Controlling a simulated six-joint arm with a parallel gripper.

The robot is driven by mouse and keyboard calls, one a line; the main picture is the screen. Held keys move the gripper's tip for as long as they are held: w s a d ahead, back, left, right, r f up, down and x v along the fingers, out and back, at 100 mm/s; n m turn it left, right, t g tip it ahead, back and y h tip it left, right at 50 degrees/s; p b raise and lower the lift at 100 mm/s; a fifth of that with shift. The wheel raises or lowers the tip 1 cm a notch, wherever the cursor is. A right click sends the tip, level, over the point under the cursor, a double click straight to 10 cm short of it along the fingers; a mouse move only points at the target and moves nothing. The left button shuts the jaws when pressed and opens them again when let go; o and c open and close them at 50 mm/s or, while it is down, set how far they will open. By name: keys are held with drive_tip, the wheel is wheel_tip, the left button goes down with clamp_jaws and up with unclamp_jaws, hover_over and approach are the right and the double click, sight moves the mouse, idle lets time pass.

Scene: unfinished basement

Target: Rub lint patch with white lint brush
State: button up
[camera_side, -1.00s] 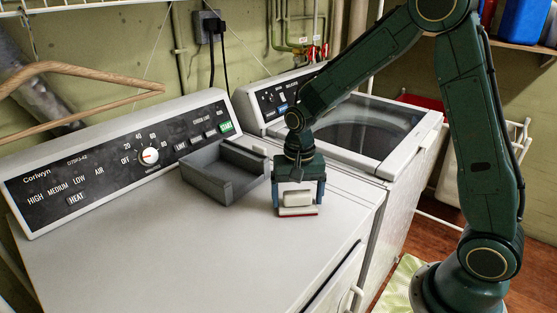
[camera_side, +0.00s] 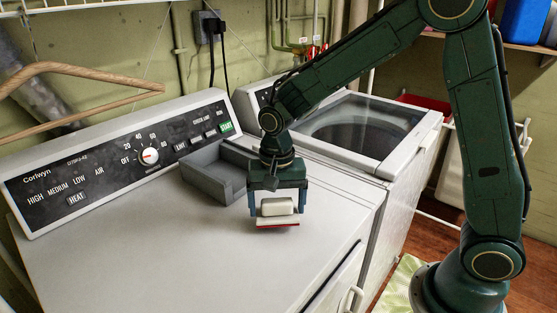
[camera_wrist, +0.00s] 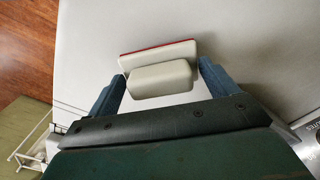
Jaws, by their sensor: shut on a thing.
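The white lint brush (camera_side: 277,207) has a pale block handle and a flat base with a red edge. My gripper (camera_side: 276,212) is shut on it, with a blue finger at each end of the handle. The wrist view shows the brush (camera_wrist: 160,78) between the two fingers (camera_wrist: 162,84), its red edge on the far side. The brush is low over the white dryer top (camera_side: 180,255); I cannot tell whether its base touches. I cannot make out a lint patch in either view; the brush and gripper may cover it.
A grey open-topped bin (camera_side: 213,183) stands just behind and left of my gripper, near the dryer's control panel (camera_side: 110,160). A washer (camera_side: 412,146) stands to the right, past a gap. The dryer top at front and left is clear.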

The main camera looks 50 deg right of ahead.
drive_tip(key=shift+r, duration=2.95)
drive_tip(key=shift+d, duration=0.1)
